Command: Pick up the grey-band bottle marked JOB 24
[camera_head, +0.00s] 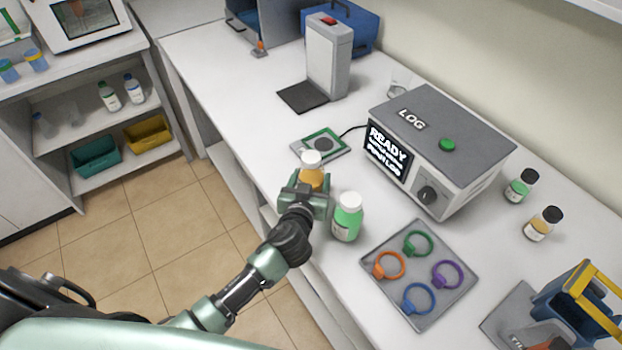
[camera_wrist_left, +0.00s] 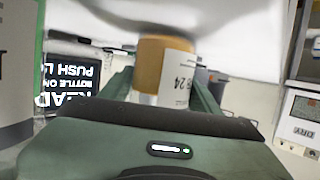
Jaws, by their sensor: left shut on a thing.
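My left gripper (camera_head: 307,197) is shut on an amber bottle (camera_head: 311,177) with a white cap, at the front edge of the bench. In the left wrist view the bottle (camera_wrist_left: 152,62) is between the fingers, and its white label shows "24"; the rest of the marking is partly cut off. A green bottle (camera_head: 347,220) with a white cap stands close to the right of the gripper. My right gripper is not in view.
A grey LOG box (camera_head: 440,140) with a READY screen stands behind, near a flat green-framed pad (camera_head: 333,155). A grey tray (camera_head: 447,298) with coloured rings lies to the right. Two dark-capped bottles (camera_head: 521,187) (camera_head: 543,224) stand by the wall.

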